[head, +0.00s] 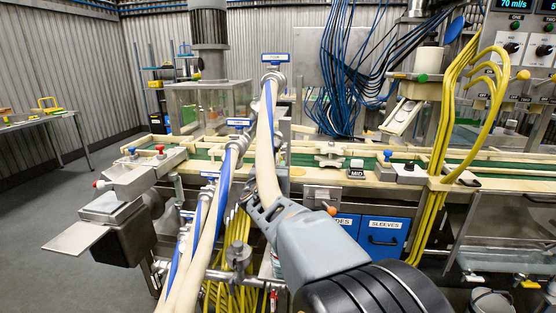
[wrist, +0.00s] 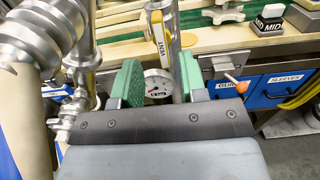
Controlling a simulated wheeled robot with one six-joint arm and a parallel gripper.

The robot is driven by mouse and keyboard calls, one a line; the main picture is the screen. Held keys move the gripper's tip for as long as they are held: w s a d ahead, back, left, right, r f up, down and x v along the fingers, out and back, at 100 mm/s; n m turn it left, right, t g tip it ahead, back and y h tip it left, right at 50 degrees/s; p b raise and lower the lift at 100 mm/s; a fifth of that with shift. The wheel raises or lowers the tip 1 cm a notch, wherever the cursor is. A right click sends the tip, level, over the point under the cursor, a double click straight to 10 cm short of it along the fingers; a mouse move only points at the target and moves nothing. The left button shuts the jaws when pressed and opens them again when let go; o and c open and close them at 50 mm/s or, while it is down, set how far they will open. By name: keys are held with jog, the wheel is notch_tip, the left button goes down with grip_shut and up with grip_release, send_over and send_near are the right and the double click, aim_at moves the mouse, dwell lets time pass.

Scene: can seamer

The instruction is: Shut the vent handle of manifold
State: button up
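The vent handle (wrist: 158,34) is a yellow lever marked VENT in the wrist view, standing roughly upright just beyond my fingertips. It sits by a thin vertical steel pipe (wrist: 175,55) of the manifold. A round white pressure gauge (wrist: 157,84) shows below it, between my fingers. My gripper (wrist: 160,62) is open, with its two green-padded fingers apart on either side of the gauge and nothing clamped between them. In the head view my gripper (head: 264,212) is in front of the manifold beside a thick cream hose (head: 265,150); I cannot make out the vent handle there.
Large steel fittings (wrist: 65,45) and hoses crowd the left side of my gripper. A lever with an orange knob (wrist: 242,87) is close on the right, before blue drawers (head: 382,236). Yellow hoses (head: 437,150) hang farther right. A conveyor (head: 300,170) runs behind.

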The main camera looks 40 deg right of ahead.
aim_at(277, 159)
jog(key=x, duration=0.7)
jog(key=shift+w+d, duration=0.1)
jog(key=shift+d, duration=0.05)
grip_shut()
